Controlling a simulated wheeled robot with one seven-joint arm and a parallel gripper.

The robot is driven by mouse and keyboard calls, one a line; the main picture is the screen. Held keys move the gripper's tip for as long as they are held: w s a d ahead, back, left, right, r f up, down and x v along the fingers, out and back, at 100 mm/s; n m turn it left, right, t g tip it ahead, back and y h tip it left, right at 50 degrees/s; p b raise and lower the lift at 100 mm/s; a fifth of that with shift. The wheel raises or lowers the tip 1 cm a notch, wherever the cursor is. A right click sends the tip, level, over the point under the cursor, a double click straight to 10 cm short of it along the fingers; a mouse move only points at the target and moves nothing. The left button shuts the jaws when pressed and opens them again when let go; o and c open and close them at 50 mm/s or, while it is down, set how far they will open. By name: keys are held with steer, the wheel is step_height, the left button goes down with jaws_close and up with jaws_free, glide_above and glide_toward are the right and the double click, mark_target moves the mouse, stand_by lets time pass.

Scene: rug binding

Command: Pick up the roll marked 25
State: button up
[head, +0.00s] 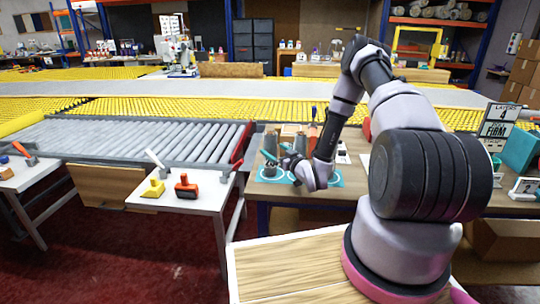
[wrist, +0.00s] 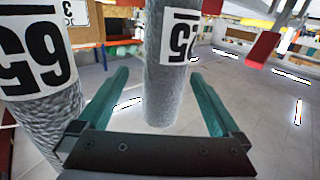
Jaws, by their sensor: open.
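The grey roll marked 25 (wrist: 170,85) stands in the middle of the wrist view, its number label near the top of the picture. The teal fingers of my gripper (wrist: 158,73) are open, one on each side of this roll, with a visible gap at both sides. A second grey roll (wrist: 45,100), with a label that looks like 65, is close at the left, outside the left finger. In the head view my gripper (head: 277,155) is low over the workbench beside small grey rolls (head: 270,141); their numbers cannot be read there.
A teal mat with white circles (head: 335,179) lies on the workbench (head: 264,189) under my wrist. A white side table (head: 190,203) at the left holds a yellow tool (head: 153,189) and a red tool (head: 186,187). A sign (head: 498,125) stands at the right.

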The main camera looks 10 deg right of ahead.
steer(key=x, duration=0.4)
steer(key=shift+a+r, duration=0.2)
steer(key=shift+a, duration=0.2)
steer(key=shift+w+a, duration=0.1)
steer(key=shift+w, duration=0.4)
steer(key=c, duration=1.5)
